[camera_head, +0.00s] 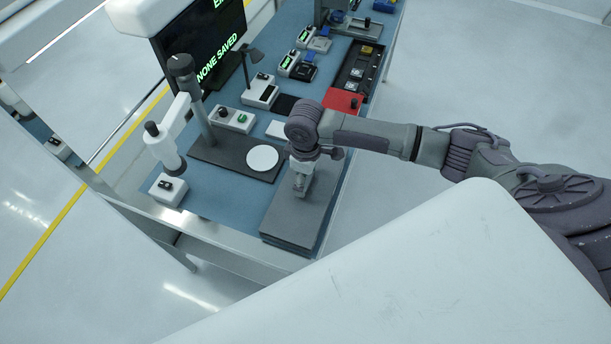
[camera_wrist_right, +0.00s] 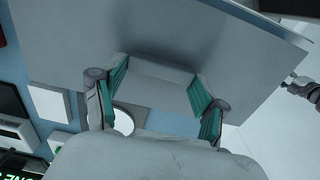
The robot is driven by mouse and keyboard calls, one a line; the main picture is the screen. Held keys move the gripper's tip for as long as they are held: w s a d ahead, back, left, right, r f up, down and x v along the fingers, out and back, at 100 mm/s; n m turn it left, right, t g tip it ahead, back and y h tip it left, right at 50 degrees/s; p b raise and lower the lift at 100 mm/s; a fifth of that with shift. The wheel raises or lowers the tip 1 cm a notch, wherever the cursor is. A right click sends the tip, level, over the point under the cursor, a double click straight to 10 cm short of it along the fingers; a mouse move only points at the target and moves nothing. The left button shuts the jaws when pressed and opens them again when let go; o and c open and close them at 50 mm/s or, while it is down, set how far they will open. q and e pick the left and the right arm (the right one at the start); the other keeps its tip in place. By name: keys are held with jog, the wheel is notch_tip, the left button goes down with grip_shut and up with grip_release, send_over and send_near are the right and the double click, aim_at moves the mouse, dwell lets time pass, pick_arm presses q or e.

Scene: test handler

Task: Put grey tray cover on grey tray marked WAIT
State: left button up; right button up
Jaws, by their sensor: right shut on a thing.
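The grey tray cover (camera_head: 287,220) is a flat rectangular plate at the near right end of the blue-topped bench in the head view. A darker grey layer shows along its near edge; I cannot tell whether that is the tray or how wide any gap is. My right gripper (camera_head: 302,186) points down at the cover's far part, shut on its grip. In the right wrist view the green-padded fingers (camera_wrist_right: 158,88) flank a grey grip on the cover (camera_wrist_right: 80,58). No WAIT mark is readable. My left gripper is out of view.
A dark stand with a white disc (camera_head: 262,158) is close left of the cover. A white device (camera_head: 167,189) stands on the near left. A red tray or cover (camera_head: 343,101), a black rack (camera_head: 358,72) and a monitor (camera_head: 217,50) are farther back. Open floor lies right of the bench.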

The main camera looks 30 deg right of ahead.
jog(key=shift+f, duration=0.6)
dwell(0.8)
jog(key=o, duration=1)
jog(key=shift+r, duration=1)
jog(key=shift+o, duration=1.2)
